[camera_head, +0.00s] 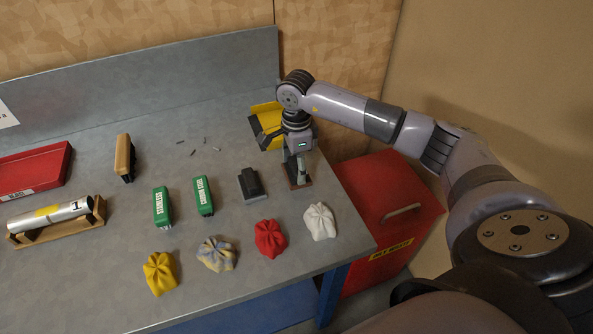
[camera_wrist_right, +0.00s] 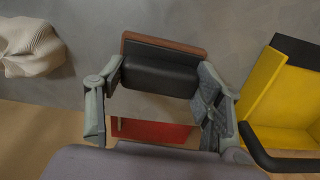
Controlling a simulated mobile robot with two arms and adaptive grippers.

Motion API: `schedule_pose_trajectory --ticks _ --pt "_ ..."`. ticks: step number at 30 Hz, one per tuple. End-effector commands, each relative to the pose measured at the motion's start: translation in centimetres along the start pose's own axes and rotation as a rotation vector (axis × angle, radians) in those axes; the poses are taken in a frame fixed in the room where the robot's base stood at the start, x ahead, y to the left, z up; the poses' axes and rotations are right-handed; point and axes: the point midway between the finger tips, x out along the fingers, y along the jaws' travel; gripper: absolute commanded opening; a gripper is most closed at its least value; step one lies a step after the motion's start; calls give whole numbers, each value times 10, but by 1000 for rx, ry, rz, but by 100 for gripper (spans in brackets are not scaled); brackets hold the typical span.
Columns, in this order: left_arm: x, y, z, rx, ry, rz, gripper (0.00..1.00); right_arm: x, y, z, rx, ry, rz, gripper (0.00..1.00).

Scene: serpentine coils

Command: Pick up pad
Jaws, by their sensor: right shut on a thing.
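My right gripper (camera_head: 298,160) points down near the right end of the grey workbench. It is shut on a pad (camera_wrist_right: 158,78) with a black rounded grip and a reddish-brown layer along one edge. In the right wrist view the gripper's two fingers (camera_wrist_right: 160,95) sit at either end of the black grip. In the head view the pad (camera_head: 300,183) shows below the fingers, partly hidden by them. I cannot tell if it touches the bench. A similar dark grey block (camera_head: 251,184) lies to its left. My left gripper is out of view.
Crumpled white (camera_head: 319,221), red (camera_head: 269,238), mottled and yellow cloths lie along the front. Two green boxes (camera_head: 162,206) (camera_head: 204,195) and a wooden brush (camera_head: 124,157) stand left. A yellow holder (camera_head: 264,116) is behind the gripper. A red waste bin (camera_head: 385,205) stands beside the bench.

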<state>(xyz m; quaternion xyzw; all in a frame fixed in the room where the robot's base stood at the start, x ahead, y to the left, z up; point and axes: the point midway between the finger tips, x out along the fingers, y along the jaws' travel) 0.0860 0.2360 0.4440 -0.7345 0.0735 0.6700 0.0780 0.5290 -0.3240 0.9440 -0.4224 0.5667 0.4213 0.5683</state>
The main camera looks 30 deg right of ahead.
Motion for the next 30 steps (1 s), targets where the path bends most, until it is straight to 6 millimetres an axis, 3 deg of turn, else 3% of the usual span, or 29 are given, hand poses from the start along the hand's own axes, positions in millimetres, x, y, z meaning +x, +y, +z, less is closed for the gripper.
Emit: schedule_pose_trajectory --ticks 11,17,23,30 --pt "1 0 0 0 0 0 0 2 2 0 -1 3 5 32" --pt "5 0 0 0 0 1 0 -13 0 0 0 1 1 32" --pt "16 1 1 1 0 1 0 -54 -1 0 0 0 -4 32" --pt "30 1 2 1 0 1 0 -129 -1 1 0 -3 -6 32"
